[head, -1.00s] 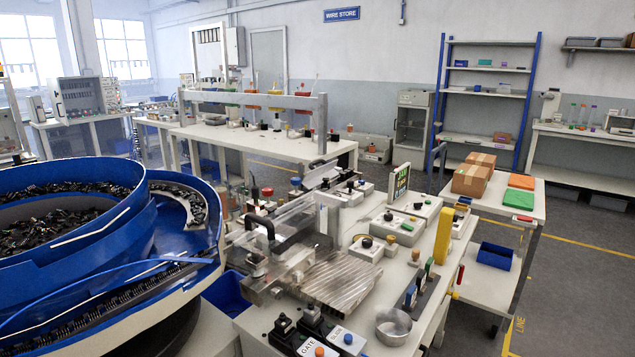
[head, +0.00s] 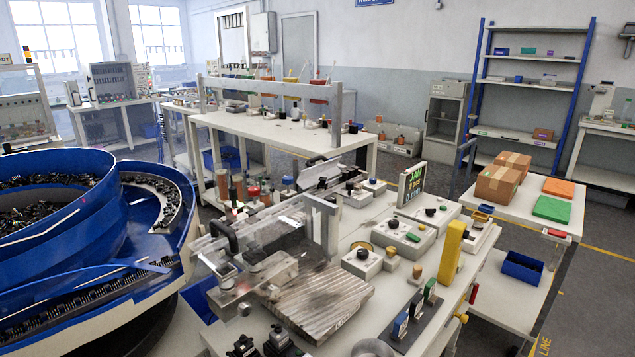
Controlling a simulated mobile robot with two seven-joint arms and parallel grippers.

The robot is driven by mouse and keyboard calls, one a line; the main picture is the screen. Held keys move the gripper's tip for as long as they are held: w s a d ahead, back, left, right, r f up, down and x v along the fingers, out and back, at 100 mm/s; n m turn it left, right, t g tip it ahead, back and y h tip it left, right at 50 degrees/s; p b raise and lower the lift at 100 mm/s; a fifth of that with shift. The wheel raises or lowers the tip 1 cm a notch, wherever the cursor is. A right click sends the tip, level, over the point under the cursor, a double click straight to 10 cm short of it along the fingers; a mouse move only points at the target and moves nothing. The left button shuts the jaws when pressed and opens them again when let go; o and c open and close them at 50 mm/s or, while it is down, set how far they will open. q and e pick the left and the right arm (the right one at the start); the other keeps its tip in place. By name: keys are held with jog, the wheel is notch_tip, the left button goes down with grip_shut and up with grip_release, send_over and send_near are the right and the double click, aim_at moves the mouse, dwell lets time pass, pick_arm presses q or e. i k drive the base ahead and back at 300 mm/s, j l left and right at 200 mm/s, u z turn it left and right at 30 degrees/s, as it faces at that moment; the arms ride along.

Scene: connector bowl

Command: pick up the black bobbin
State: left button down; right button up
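I cannot make out the black bobbin for certain. A small dark piece (head: 353,128) stands near the right end of the far white table (head: 245,122), too small to identify. Several other small pieces stand on that table under a grey overhead frame (head: 270,86). Neither of my grippers shows in the head view.
A blue bowl feeder (head: 60,235) full of dark parts fills the left. The near bench carries a ribbed metal plate (head: 325,300), a clear guard and control boxes (head: 400,235). A side table holds cardboard boxes (head: 497,183). Grey floor (head: 600,290) is open at right.

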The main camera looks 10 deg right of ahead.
aim_at(321, 185)
jog(key=i+l+u, duration=0.2)
jog(key=l+u, duration=0.25)
jog(key=l, duration=0.65)
jog(key=l+u, duration=0.45)
jog(key=l, duration=0.65)
jog(key=k+l+u, duration=0.1)
jog(key=l+u, duration=0.35)
jog(key=l, duration=0.7)
